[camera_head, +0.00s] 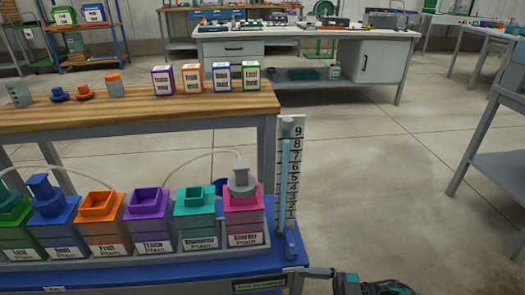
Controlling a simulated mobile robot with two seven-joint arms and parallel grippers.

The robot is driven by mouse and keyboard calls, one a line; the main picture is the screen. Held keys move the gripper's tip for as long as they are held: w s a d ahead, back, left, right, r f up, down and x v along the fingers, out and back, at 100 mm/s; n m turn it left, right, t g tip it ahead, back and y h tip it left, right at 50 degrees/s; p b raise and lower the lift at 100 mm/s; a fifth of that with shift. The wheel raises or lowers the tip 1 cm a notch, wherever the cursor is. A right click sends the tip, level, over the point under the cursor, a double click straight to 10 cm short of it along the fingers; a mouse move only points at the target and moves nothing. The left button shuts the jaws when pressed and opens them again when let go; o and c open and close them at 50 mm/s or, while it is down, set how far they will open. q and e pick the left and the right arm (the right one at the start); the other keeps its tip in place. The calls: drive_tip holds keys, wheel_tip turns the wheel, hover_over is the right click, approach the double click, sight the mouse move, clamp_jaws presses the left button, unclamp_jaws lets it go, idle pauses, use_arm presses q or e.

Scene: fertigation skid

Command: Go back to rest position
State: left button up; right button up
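Neither of my grippers can be made out in the head view. The fertigation skid stands in front of me with a blue base (150,276). On it is a row of labelled tanks: green (17,235), blue (55,225), orange (105,230), purple (150,225), teal (195,222) and pink (244,225). The blue tank has a blue fitting on top and the pink one a grey fitting (242,180). The orange, purple and teal tanks show open square necks. An upright numbered gauge (289,175) stands at the right end.
A wooden bench (150,108) behind the skid holds labelled boxes (193,79) and small orange and blue parts. A white workbench (365,65) stands farther back. A grey table (503,150) is at right. A black-teal part (372,285) shows at the bottom edge. Floor at right is clear.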

drive_tip(key=w+a+r+m+t+h, duration=0.1)
drive_tip(key=a+r+m+t+h, duration=0.3)
drive_tip(key=a+m+t, duration=0.65)
drive_tip(key=s+d+r+m+g+h, duration=0.1)
drive_tip(key=s+d+m+h, duration=0.1)
drive_tip(key=s+d+h, duration=0.35)
drive_tip(key=s+d+m+h, duration=0.3)
drive_tip(key=d+h, duration=0.3)
drive_tip(key=d, duration=0.2)
use_arm(q)
drive_tip(key=a+r+p, duration=0.2)
drive_tip(key=r+p, duration=0.4)
drive_tip(key=p, duration=0.4)
drive_tip(key=s+a+r+y+p, duration=0.1)
drive_tip(key=a+r+p, duration=0.1)
drive_tip(key=r+p, duration=0.5)
drive_tip(key=p, duration=0.3)
drive_tip(key=shift+s+a+y, duration=0.25)
drive_tip(key=shift+a+y, duration=0.05)
drive_tip(key=shift+a, duration=0.05)
use_arm(e)
drive_tip(key=s+d+r+h, duration=0.1)
drive_tip(key=d+r, duration=0.3)
drive_tip(key=r, duration=0.9)
drive_tip(key=shift+s, duration=0.3)
use_arm(q)
drive_tip(key=shift+f, duration=0.1)
use_arm(e)
drive_tip(key=shift+a, duration=0.1)
drive_tip(key=shift+w, duration=0.1)
